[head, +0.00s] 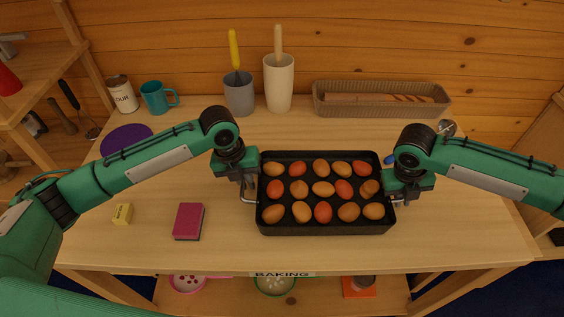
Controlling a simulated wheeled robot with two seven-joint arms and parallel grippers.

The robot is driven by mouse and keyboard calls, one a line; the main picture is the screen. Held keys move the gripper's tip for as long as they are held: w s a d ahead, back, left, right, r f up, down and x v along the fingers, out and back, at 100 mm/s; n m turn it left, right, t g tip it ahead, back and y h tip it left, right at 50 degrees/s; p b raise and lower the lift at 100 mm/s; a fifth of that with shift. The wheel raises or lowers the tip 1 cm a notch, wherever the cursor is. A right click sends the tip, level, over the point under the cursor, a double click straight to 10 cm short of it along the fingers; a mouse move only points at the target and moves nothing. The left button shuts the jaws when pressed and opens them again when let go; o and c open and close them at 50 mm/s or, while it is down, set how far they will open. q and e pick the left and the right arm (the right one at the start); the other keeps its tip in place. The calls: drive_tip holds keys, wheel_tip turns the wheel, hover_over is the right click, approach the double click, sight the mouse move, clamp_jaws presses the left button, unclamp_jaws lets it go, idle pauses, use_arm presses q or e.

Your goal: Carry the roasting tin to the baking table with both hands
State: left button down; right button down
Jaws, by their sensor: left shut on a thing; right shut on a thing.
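The roasting tin (326,229) is black and rectangular, with several orange and red egg-like items in rows inside. It is over the middle of the wooden baking table (230,252), which bears a "BAKING" label on its front edge. I cannot tell whether the tin touches the tabletop. My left gripper (249,200) is shut on the tin's left handle. My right gripper (397,200) is shut on the tin's right handle. The tin looks level. The fingertips are partly hidden by the gripper bodies.
A purple disc (126,140), teal mug (154,98), flour tin (121,95), grey pot (239,97), cream pot (279,84) and bread basket (381,99) stand toward the back.

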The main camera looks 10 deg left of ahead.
use_arm(q)
drive_tip(key=shift+f, duration=0.2)
use_arm(e)
drive_tip(key=shift+f, duration=0.2)
use_arm(q)
drive_tip(key=c, duration=1.5)
unclamp_jaws()
use_arm(e)
drive_tip(key=c, duration=1.5)
unclamp_jaws()
use_arm(q)
drive_tip(key=shift+s, duration=0.1)
use_arm(e)
drive_tip(key=shift+s, duration=0.1)
use_arm(q)
drive_tip(key=shift+a+r, duration=0.1)
drive_tip(key=shift+r, duration=0.4)
wheel_tip(320, 180, up, 11)
drive_tip(key=a, duration=0.2)
drive_tip(key=shift+s, duration=0.15)
use_arm(e)
wheel_tip(320, 180, up, 12)
drive_tip(key=a, duration=0.2)
drive_tip(key=shift+a, duration=0.15)
use_arm(q)
drive_tip(key=shift+a+f, duration=0.1)
drive_tip(key=shift+f, duration=0.1)
use_arm(e)
drive_tip(key=shift+s+f, duration=0.15)
drive_tip(key=shift+f, duration=0.05)
